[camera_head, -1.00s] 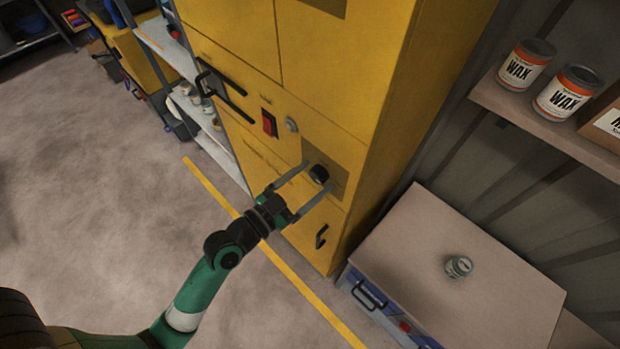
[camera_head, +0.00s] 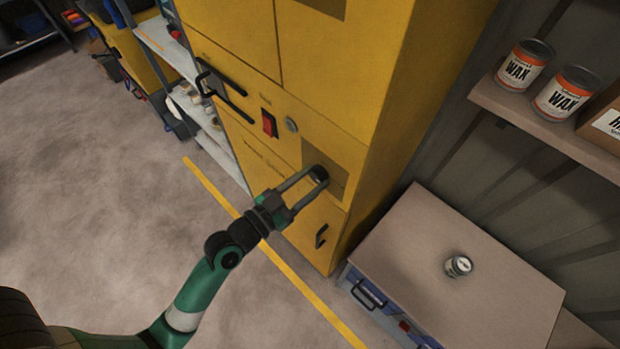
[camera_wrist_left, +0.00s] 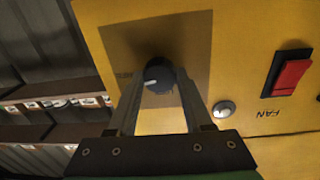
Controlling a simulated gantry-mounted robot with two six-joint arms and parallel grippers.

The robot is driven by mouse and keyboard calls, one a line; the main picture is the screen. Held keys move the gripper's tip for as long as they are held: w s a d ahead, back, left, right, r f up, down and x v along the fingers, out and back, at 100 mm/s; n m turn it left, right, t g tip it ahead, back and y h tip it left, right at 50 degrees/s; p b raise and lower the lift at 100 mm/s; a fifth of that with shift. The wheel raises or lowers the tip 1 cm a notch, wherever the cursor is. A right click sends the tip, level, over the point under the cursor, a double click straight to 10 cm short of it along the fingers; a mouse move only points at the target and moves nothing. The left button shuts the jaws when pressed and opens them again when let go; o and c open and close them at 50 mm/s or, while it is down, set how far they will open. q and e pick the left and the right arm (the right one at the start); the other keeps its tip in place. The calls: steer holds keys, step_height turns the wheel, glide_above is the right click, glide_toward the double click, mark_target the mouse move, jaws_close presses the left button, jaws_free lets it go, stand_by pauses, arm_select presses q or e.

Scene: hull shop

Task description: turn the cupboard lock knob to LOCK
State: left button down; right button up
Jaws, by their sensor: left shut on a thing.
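The yellow cupboard (camera_head: 335,70) stands upright in the middle of the head view. Its lock knob (camera_wrist_left: 157,76) is dark and round with a pale mark, set on a darker square panel (camera_wrist_left: 190,35). In the head view the knob is mostly hidden by the fingers. My left gripper (camera_head: 318,175) is shut on the knob, one finger at each side; it also shows in the left wrist view (camera_wrist_left: 159,88). Any lettering around the knob is too faint to read. My right gripper is not in view.
A red switch (camera_head: 269,123) marked FAN and a round grey button (camera_head: 291,125) sit above the knob. A black handle (camera_head: 321,236) is below. A bench (camera_head: 480,265) with a small tin (camera_head: 458,266) stands at right, under a shelf with wax cans (camera_head: 524,66).

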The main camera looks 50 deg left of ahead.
arm_select(q)
steer(key=n+p, duration=0.1)
steer(key=n, duration=0.3)
steer(key=n+p, duration=0.1)
steer(key=n, duration=0.3)
steer(key=shift+r, duration=0.1)
steer(key=n+p, duration=0.1)
steer(key=n, duration=0.3)
steer(key=shift+d+n+t+y+p, duration=0.1)
steer(key=shift+n+t+y+p, duration=0.2)
steer(key=shift+n+p, duration=0.6)
steer(key=shift+n, duration=1.5)
steer(key=shift+c, duration=1.6)
jaws_free()
